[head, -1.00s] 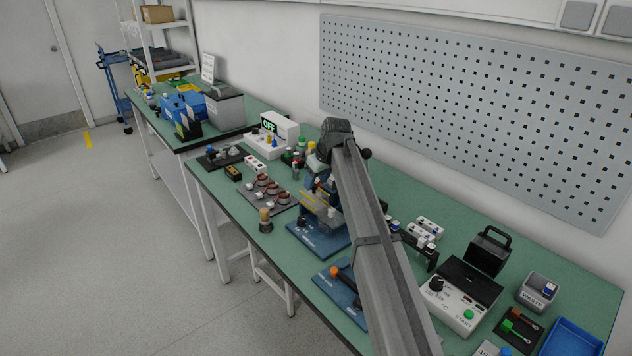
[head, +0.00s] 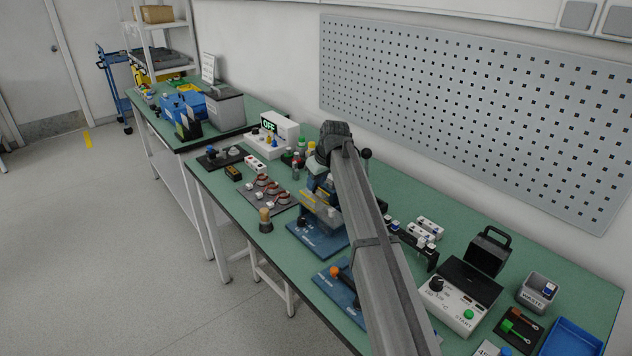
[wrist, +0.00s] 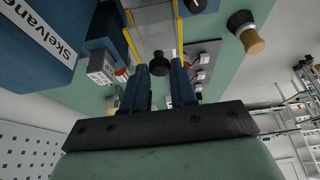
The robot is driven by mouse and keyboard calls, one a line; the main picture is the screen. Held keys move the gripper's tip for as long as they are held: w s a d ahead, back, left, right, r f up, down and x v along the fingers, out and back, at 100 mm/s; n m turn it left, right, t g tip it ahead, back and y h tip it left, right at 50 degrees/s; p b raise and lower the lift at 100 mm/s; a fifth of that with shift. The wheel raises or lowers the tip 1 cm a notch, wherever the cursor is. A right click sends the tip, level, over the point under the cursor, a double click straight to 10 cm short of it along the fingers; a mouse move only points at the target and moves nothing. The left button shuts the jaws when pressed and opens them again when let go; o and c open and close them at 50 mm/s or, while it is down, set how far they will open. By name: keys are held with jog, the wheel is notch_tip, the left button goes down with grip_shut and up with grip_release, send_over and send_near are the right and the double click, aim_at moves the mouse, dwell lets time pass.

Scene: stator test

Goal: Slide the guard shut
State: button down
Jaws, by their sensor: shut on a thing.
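The guard (head: 322,212) is a clear panel with yellow edges on a blue machine (head: 318,240) near the middle of the bench. In the wrist view, its yellow edge strips (wrist: 131,46) run on both sides of a black knob (wrist: 160,66). My gripper (wrist: 160,72) has its two dark blue fingers on either side of this knob and is shut on it. In the head view, my gripper (head: 319,168) is over the machine, and my arm hides part of the machine and guard. How far the guard is along its travel is hard to tell.
Left of the machine are a tray of copper-coloured parts (head: 268,191) and a wooden-handled brush (head: 265,220). A white display unit (head: 280,133) stands behind. A blue fixture with an orange knob (head: 335,271) is in front. A control box (head: 462,296) is at the right.

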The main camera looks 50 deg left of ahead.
jog(key=shift+d, duration=0.1)
dwell(0.3)
jog(key=d, duration=0.8)
jog(key=shift+s, duration=0.1)
jog(key=shift+d, duration=0.35)
jog(key=c, duration=0.9)
grip_release()
jog(key=shift+r, duration=0.1)
jog(key=v, duration=1.3)
jog(key=shift+d+r, duration=0.2)
jog(key=shift+r, duration=0.05)
